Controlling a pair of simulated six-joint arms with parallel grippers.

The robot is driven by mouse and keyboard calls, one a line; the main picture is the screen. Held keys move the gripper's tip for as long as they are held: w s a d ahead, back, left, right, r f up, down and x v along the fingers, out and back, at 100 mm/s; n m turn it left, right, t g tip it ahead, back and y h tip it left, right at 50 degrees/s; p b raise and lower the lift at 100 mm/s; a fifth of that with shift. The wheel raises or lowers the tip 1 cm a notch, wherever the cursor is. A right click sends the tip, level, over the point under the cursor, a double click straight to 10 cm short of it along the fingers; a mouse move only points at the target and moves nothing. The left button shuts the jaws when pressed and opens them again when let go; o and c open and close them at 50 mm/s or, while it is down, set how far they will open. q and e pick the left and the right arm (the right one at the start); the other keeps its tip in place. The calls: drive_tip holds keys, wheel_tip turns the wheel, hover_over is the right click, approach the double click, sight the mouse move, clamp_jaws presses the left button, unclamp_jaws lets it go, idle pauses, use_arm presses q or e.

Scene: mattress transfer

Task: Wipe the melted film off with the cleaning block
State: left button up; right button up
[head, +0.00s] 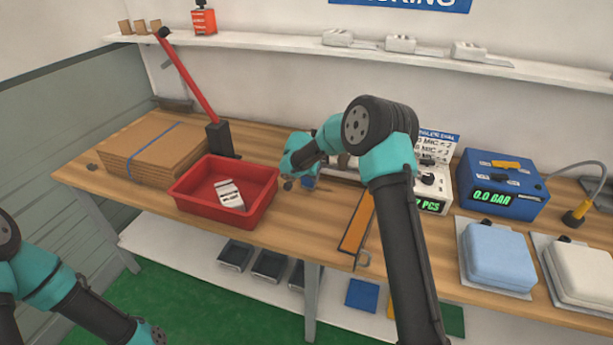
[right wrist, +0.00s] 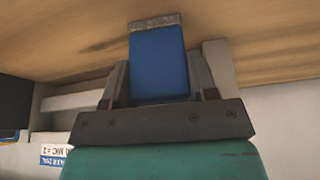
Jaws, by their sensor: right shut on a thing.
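My right gripper (right wrist: 158,85) is shut on a blue block with a speckled grey end face, the cleaning block (right wrist: 158,62). In the right wrist view the grey end points toward the wooden surface; I cannot tell if they touch. In the head view my right forearm reaches left over the bench, and a bit of blue (head: 309,183) shows beside the wrist, right of the red tray. A white machine with a green display (head: 432,190) stands partly behind my right arm. I cannot make out melted film. My left arm is at the lower left; its gripper is out of frame.
The red tray (head: 187,204) holds pale packets. Brown cardboard sheets (head: 150,150) and a red lever on a black post (head: 218,139) are at left. An orange strip (head: 356,225) lies on the bench. A blue gauge box (head: 480,185) and two pads are at right.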

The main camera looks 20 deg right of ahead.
drive_tip(key=shift+s+d+f, duration=0.1)
drive_tip(key=shift+s+d, duration=1.1)
drive_tip(key=shift+d, duration=0.1)
drive_tip(key=shift+s+d+r, duration=0.2)
drive_tip(key=shift+s+d, duration=1.05)
drive_tip(key=shift+d, duration=0.25)
drive_tip(key=shift+s+d, duration=0.1)
drive_tip(key=shift+s+d+f, duration=0.15)
drive_tip(key=shift+s+d, duration=1.05)
drive_tip(key=shift+d, duration=0.2)
wheel_tip(320, 180, up, 6)
